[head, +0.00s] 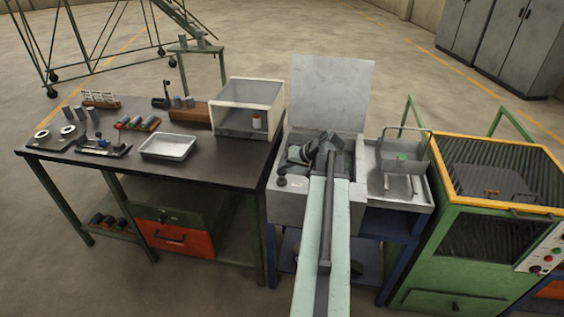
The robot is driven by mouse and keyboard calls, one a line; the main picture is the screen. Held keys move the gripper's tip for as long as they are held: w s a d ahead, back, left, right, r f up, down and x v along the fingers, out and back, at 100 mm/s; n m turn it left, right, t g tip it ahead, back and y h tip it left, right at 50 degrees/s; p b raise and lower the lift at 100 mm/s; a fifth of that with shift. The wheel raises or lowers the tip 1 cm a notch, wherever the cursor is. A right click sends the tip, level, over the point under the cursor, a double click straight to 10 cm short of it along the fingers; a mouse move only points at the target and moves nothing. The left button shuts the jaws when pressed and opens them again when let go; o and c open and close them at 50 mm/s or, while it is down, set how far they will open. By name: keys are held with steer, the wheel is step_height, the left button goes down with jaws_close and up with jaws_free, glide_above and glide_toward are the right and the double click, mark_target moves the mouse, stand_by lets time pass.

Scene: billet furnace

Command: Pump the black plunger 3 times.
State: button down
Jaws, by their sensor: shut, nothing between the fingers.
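A small black knob, which looks like the black plunger (281,181), stands at the front left corner of the grey bench unit (285,207). My gripper (297,155) is dark and small in the head view, over the same unit, just behind and to the right of the knob. It is shut and holds nothing. A visible gap between gripper and knob is hard to judge at this size. My pale green arm comes up from the bottom and hides the middle of the unit.
A grey upright panel (331,93) stands behind the unit. To the right are a metal tray with a handled frame (403,155) and a green machine with a yellow rim (457,184). A dark workbench (215,165) at left carries a white open box (246,107) and a metal tray (168,147).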

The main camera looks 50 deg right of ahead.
mark_target(284, 171)
steer(key=shift+s+f, duration=0.1)
steer(key=shift+f, duration=0.2)
steer(key=shift+a, duration=0.1)
steer(key=shift+r, duration=0.1)
steer(key=shift+r, duration=0.1)
steer(key=shift+r+p, duration=0.3)
steer(key=shift+p, duration=0.15)
steer(key=r+p, duration=0.5)
steer(key=shift+w+r, duration=0.2)
steer(key=shift+r+p, duration=0.1)
steer(key=shift+p, duration=0.2)
stand_by(1.9)
